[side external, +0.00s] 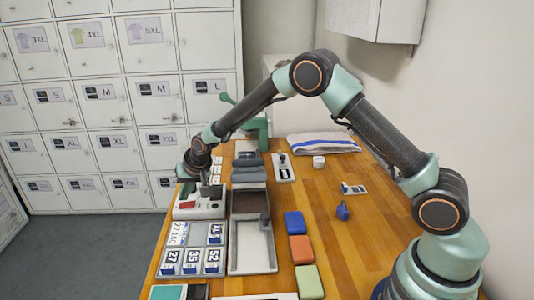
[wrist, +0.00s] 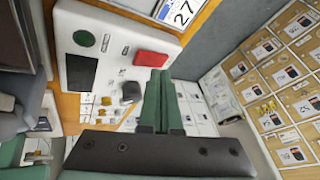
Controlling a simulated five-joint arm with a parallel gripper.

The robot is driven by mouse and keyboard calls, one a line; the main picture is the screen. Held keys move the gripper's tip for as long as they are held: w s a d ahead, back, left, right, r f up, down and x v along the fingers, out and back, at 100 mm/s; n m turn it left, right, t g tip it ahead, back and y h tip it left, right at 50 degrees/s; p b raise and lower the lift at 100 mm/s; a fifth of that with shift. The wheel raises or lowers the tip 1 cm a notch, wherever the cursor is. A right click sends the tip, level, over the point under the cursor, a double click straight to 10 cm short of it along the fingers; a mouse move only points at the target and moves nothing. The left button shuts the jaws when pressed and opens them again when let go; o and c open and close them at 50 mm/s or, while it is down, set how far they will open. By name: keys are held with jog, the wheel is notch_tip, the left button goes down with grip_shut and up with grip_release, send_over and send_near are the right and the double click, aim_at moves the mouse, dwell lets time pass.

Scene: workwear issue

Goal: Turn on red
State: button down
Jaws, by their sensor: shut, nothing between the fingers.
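A white control box (side external: 207,214) stands at the left edge of the wooden table, and its pale face fills the upper left of the wrist view (wrist: 118,48). A red switch (wrist: 150,59) sits on it; it also shows in the side view (side external: 187,204). I cannot tell if it is on. My gripper (wrist: 163,74) is shut and empty, its fingertips appearing just below and right of the red switch. In the side view my gripper (side external: 207,186) is above the box. Whether it touches anything is unclear.
The box also bears a round green button (wrist: 84,39), a dark square panel (wrist: 82,72) and a grey knob (wrist: 131,91). A grey tray (side external: 270,250) and a tray of number tags (side external: 205,240) lie close by. Lockers (side external: 100,95) stand behind.

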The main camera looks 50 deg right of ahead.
aim_at(185, 206)
jog(key=shift+f, duration=0.15)
jog(key=shift+f, duration=0.3)
jog(key=shift+s+d+f, duration=0.1)
jog(key=shift+s+f, duration=0.05)
jog(key=shift+f, duration=0.45)
dwell(0.9)
jog(key=shift+s+r, duration=0.2)
jog(key=shift+r, duration=0.2)
jog(key=shift+w+a+r, duration=0.15)
jog(key=shift+r, duration=0.75)
jog(key=shift+w+a+r, duration=0.1)
jog(key=shift+r, duration=0.8)
jog(key=shift+w+a+r, duration=0.15)
jog(key=shift+r, duration=0.75)
